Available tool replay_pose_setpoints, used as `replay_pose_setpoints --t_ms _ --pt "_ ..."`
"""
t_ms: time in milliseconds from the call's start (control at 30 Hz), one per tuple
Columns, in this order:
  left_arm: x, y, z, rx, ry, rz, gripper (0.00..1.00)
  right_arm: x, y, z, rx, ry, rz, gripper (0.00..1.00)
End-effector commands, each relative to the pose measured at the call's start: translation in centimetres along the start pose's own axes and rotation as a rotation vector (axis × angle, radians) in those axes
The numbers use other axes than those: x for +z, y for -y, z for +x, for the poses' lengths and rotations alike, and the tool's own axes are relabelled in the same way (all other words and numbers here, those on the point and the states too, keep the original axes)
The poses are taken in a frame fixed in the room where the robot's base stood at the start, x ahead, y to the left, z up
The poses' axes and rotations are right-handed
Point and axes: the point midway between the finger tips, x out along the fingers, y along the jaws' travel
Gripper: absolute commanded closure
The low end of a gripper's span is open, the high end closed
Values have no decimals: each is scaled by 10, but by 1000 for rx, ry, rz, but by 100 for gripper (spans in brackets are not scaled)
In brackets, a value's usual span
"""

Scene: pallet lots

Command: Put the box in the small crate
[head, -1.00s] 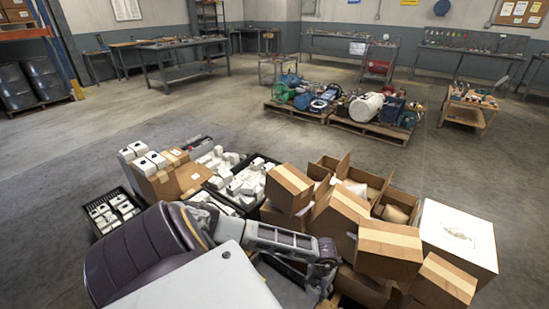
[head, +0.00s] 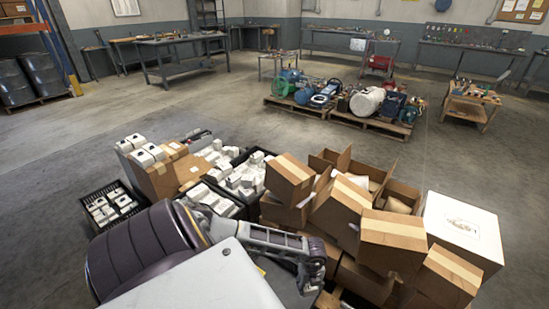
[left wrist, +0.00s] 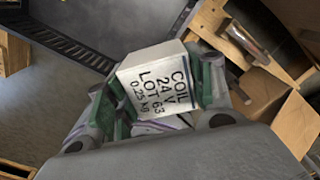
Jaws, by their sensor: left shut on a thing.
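My left gripper (left wrist: 168,98) is shut on a white box (left wrist: 152,78), its green-padded fingers on either side. The box's label reads COIL, 24 V, LOT 63, 0.25 kg. In the head view my left wrist is low in the middle, and the held box cannot be made out there. A small black crate (head: 90,206) at the left holds several white boxes. My right gripper is not in view.
Larger black crates (head: 243,211) with white boxes stand mid-left beside a brown carton (head: 158,184). Several brown cartons (head: 393,230) and a big white box (head: 461,236) crowd the right. Loaded pallets (head: 372,123) stand farther back. Open floor lies left.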

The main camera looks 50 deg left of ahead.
Motion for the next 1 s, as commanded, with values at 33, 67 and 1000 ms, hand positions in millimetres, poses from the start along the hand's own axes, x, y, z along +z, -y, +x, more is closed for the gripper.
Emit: replay_pose_setpoints --t_ms 33,67,1000 --pt "2 -1 5 0 1 -48 83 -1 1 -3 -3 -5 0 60" --pt "2 -2 7 0 1 -78 83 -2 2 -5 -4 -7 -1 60" --pt "14 -21 48 1 11 -725 83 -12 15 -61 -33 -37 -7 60"
